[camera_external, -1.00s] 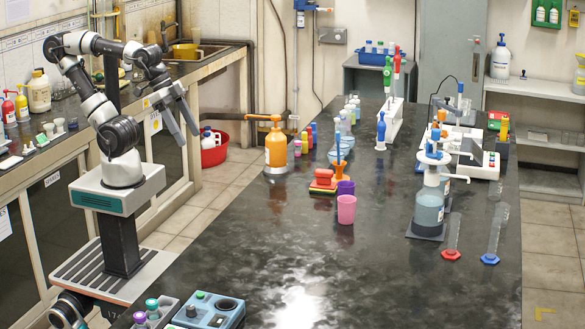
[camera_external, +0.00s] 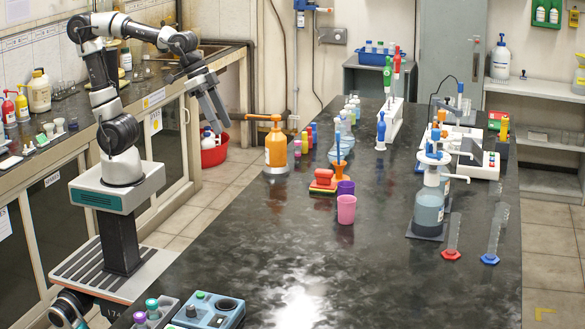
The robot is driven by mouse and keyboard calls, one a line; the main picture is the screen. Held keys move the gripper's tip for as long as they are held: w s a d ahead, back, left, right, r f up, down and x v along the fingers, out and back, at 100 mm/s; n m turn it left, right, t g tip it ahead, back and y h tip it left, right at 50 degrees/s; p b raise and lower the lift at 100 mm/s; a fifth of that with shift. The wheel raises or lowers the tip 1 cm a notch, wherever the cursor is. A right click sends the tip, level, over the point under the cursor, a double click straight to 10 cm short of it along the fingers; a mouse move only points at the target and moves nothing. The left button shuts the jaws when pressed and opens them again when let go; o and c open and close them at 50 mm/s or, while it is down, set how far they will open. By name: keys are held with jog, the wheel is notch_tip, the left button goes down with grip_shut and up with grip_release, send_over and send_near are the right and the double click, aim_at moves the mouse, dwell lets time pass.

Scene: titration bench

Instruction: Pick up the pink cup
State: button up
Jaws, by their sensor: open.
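The pink cup (camera_external: 346,210) stands upright on the black bench, near its middle. A purple cup (camera_external: 345,187) stands right behind it, partly hidden by it. My gripper (camera_external: 218,125) is open and empty, with its fingers pointing down. In the picture it is up and to the left of the pink cup, well apart from it, beside the bench's left edge.
An orange pump bottle (camera_external: 276,146) stands at the bench's left edge, between my gripper and the cup in the picture. Red and orange sponges (camera_external: 323,181) lie left of the purple cup. A large blue-liquid bottle (camera_external: 428,205) stands to the right.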

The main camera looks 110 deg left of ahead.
jog(key=w+a+f, duration=0.1)
jog(key=w+a, duration=0.3)
jog(key=w, duration=0.9)
jog(key=n+p, duration=0.2)
send_near(353, 216)
jog(key=f, duration=0.1)
jog(key=w+f, duration=0.1)
jog(key=shift+a+f+g+y, duration=0.25)
jog(key=shift+f+g+y, duration=0.05)
jog(key=shift+f+g, duration=0.1)
jog(key=shift+w+x, duration=0.2)
jog(key=shift+x, duration=2.65)
jog(key=shift+a+r, duration=0.15)
jog(key=c, duration=0.7)
